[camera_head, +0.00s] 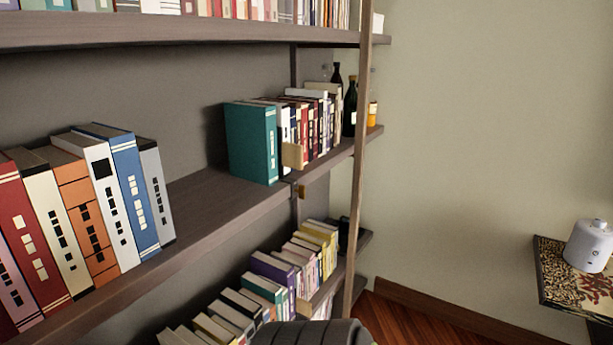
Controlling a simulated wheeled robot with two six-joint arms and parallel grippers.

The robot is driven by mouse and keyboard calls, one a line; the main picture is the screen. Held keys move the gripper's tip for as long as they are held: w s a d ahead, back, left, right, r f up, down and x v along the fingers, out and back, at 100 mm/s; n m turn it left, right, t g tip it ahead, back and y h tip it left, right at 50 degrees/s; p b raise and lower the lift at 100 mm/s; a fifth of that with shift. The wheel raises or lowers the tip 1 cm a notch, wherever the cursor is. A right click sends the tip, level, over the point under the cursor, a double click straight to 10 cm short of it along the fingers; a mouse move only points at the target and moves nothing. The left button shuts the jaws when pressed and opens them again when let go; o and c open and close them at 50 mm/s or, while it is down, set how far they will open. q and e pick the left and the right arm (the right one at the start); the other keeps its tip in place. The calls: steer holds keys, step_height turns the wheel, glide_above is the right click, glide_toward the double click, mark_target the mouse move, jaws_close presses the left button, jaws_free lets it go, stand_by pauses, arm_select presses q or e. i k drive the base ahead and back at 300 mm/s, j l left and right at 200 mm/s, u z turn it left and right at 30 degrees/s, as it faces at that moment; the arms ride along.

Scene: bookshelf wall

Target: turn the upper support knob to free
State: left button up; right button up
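No part that I can clearly tell as the upper support knob shows. A small brass-coloured piece (302,190) sits just under the front edge of the middle shelf (215,205), at the upright post. A pale wooden block (293,156) stands just above it, in front of the books at the shelf edge. I cannot tell whether either is the knob or how it is turned. Neither of my grippers is in view.
A slanted wooden pole (357,150) runs down in front of the shelves. Books (255,145) and bottles (350,106) stand on the middle shelf, more books below. A dark ribbed rounded shape (312,333) shows at the bottom edge. A side table (557,275) with a white device (588,246) stands right.

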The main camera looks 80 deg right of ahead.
mark_target(301, 190)
steer(key=z, duration=2.65)
